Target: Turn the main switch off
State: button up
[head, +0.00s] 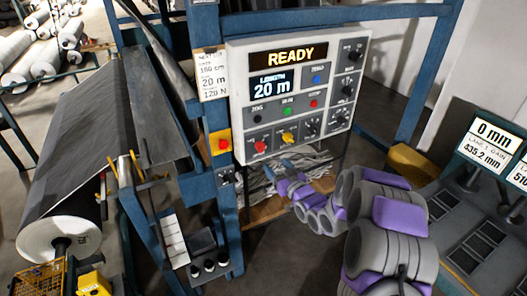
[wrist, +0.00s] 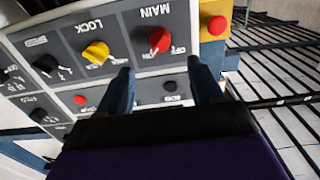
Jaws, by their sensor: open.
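The main switch is a red knob (head: 260,146) at the lower left of the grey control panel (head: 352,105). In the wrist view this red knob (wrist: 160,40) appears inverted, under the word MAIN; its exact setting is too small to read. My gripper (head: 278,169) is below the panel's lower edge in the head view, with its blue fingers pointing up and left. In the wrist view my gripper (wrist: 159,67) is open and empty. The red knob lies just beyond the gap between its fingertips, with no contact visible.
A yellow LOCK knob (head: 288,137) sits right of the main switch. A red button on a yellow box (head: 223,144) is close on the left. Blue frame posts (head: 229,210) flank the panel. A yellow-topped block (head: 412,160) and a console (head: 475,215) stand at right.

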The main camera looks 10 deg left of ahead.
aim_at(261, 147)
jog(key=x, duration=1.1)
jog(key=shift+c, duration=0.4)
jog(key=c, duration=1)
